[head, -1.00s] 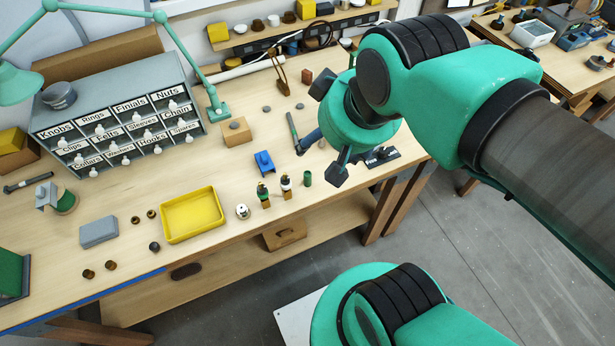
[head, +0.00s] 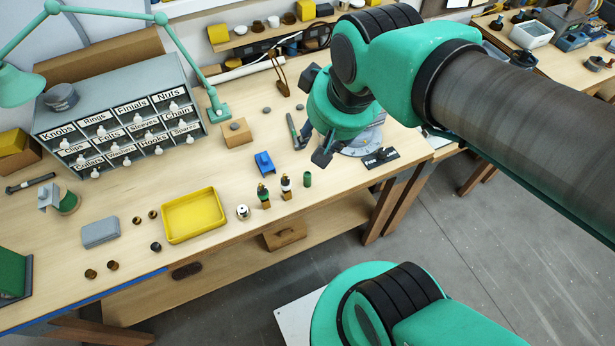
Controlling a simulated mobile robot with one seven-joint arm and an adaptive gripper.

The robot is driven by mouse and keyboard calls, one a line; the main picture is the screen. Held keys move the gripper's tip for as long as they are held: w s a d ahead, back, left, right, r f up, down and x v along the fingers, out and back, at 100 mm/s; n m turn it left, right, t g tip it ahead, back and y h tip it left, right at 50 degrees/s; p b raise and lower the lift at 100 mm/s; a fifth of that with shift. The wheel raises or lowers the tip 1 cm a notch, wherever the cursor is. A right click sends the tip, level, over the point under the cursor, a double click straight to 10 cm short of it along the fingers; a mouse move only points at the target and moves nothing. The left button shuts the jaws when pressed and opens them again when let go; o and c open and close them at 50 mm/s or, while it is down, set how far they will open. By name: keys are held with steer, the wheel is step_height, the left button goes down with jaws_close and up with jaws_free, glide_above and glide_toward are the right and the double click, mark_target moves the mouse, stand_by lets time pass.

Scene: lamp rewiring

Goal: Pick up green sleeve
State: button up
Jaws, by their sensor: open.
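The green sleeve (head: 307,179) is a small dark green cylinder standing upright near the front edge of the wooden bench, right of two small socket-like parts. My gripper (head: 315,142) hangs above the bench, behind and a little right of the sleeve in the picture. Its dark fingers are apart and hold nothing that I can see. It does not touch the sleeve. The sleeve is fully visible.
Two small parts with brass-coloured bases (head: 264,196) (head: 286,187) stand close left of the sleeve. A blue block (head: 264,163), a yellow tray (head: 193,214) and a white knob-like part (head: 243,212) lie further left. A black sign (head: 382,158) stands to the right.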

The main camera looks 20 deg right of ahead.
steer(key=w+d+f+g+p, duration=0.1)
steer(key=w+f+g+p, duration=0.1)
steer(key=w+f, duration=0.45)
steer(key=m+g+p, duration=0.2)
steer(key=g+p, duration=0.1)
glide_above(307, 174)
step_height(307, 174, down, 11)
steer(key=shift+s+f, duration=0.15)
steer(key=shift+f, duration=0.25)
steer(key=shift+f, duration=0.1)
steer(key=shift+f+b, duration=0.5)
steer(key=shift+f, duration=3.7)
steer(key=shift+f+b, duration=0.35)
steer(key=shift+f, duration=2.25)
steer(key=shift+c, duration=0.3)
